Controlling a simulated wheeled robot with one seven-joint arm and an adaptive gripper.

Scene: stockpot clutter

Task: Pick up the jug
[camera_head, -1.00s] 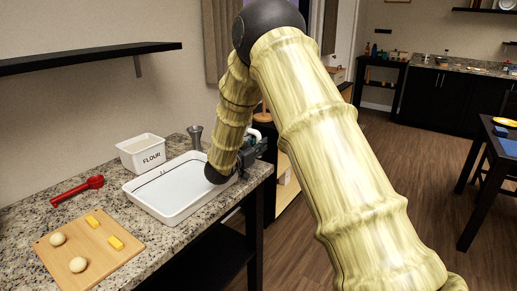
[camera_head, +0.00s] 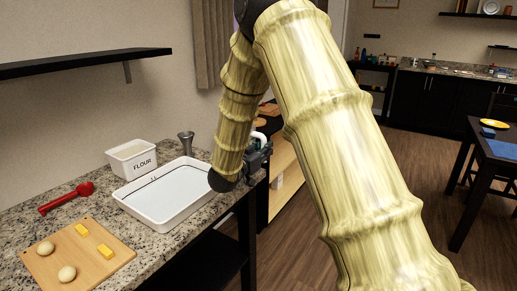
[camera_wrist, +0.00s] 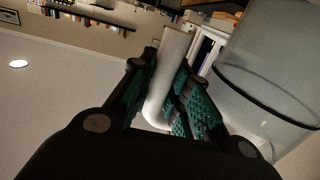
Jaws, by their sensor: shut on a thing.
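The jug (camera_wrist: 275,75) shows in the wrist view as a large grey, see-through body at the right with a pale handle (camera_wrist: 172,70). My gripper (camera_wrist: 168,88) has its two green-padded fingers closed on that handle, one finger on each side. In the head view my gripper (camera_head: 259,152) is beyond the right end of the counter, partly behind my arm. Only a small white piece of the jug (camera_head: 259,136) shows there; the rest is hidden.
The granite counter (camera_head: 80,205) holds a white tray (camera_head: 128,208), a flour box (camera_head: 133,160), a grey metal cup (camera_head: 186,143), a red utensil (camera_head: 66,198) and a wooden board (camera_head: 100,262) with dough balls and yellow pieces. A black shelf (camera_head: 80,60) hangs above. Open floor lies right.

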